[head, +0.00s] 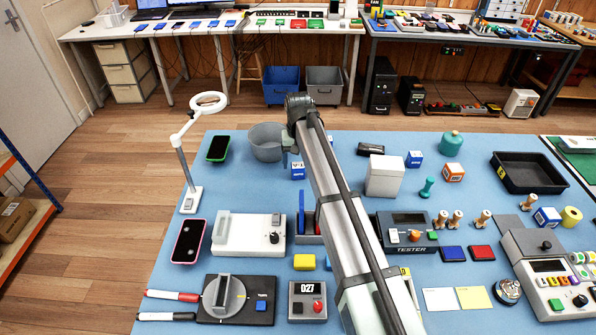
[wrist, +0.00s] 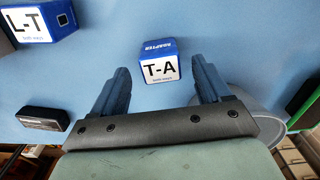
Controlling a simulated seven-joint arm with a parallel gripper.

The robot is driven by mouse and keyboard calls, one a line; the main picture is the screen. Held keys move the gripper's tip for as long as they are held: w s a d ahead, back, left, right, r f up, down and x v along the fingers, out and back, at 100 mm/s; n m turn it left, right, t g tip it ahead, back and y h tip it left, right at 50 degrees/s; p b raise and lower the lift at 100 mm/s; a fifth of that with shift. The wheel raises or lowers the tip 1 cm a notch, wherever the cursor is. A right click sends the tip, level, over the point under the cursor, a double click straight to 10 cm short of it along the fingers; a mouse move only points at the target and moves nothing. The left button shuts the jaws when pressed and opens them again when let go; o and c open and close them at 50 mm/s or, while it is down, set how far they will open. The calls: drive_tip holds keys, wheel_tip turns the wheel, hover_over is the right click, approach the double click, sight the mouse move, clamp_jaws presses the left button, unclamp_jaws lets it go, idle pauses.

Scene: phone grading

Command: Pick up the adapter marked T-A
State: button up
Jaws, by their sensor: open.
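The adapter marked T-A (wrist: 160,68) is a small cube with a blue top edge and a white face with black letters. In the wrist view it lies ahead, between the lines of my two fingers, with blue mat showing on both sides. My gripper (wrist: 161,78) is open and empty, its fingers spread wider than the cube; I cannot tell its height above the mat. In the head view a blue and white cube (head: 298,171) beside my arm seems to be this adapter, its letters unreadable.
A similar cube marked L-T (wrist: 42,22) is at the upper left of the wrist view. A black block (wrist: 42,118) lies below it. A grey bucket (head: 266,142) stands close left of the cube in the head view. A white box (head: 385,176) stands right of my arm.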

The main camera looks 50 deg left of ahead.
sight(298, 164)
drive_tip(key=shift+f, duration=1.5)
drive_tip(key=shift+c, duration=0.3)
drive_tip(key=c, duration=1)
